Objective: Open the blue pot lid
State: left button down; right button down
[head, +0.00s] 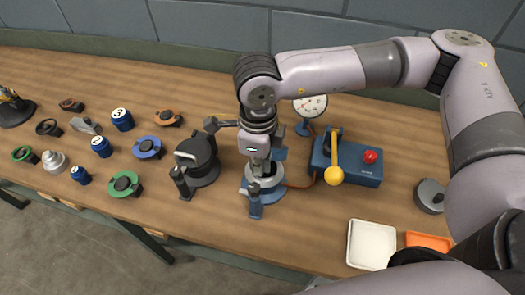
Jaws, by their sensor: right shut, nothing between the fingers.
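The blue pot (272,194) stands at the middle of the bench, under my right gripper. Its round blue base and an upright blue post (255,205) at its front show. Much of its top is hidden by the gripper, so I cannot tell how its lid sits. My right gripper (262,176) points down over the pot from above; it is shut with nothing in it. I cannot tell whether it touches the pot. A dark pot (200,165) with a pale handle on top stands just left of it. My left gripper is out of view.
A blue box (360,175) with a yellow lever and red button stands right, with a gauge (311,106) behind. A white tray (371,246) and an orange tray (428,241) lie front right. Several blue cans and coloured rings (125,184) fill the left bench.

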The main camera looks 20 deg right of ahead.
jog(key=shift+w+d+b, duration=0.6)
jog(key=shift+w+d, duration=0.25)
jog(key=shift+w, duration=0.3)
jog(key=shift+w+d+r+b, duration=0.1)
jog(key=shift+w+d+b, duration=0.75)
jog(key=shift+w+d, duration=0.35)
jog(key=shift+w+d+f, duration=0.15)
jog(key=shift+w+d, duration=0.1)
jog(key=shift+w, duration=0.25)
jog(key=shift+w+d+f, duration=0.15)
jog(key=shift+w+d, duration=0.05)
jog(key=shift+w, duration=0.25)
jog(key=r, duration=0.1)
jog(key=r+p, duration=0.1)
jog(key=a+r, duration=0.1)
jog(key=shift+s+a+r, duration=0.1)
jog(key=shift+s, duration=0.3)
jog(key=shift+s+a+r+p, duration=0.15)
jog(key=shift+s+r+p, duration=0.15)
jog(key=shift+r, duration=0.3)
jog(key=shift+s+a+r+p, duration=0.15)
jog(key=shift+s+r+p, duration=0.15)
jog(key=shift+r, duration=0.25)
jog(key=shift+s+a+r, duration=0.25)
jog(key=shift+r, duration=0.25)
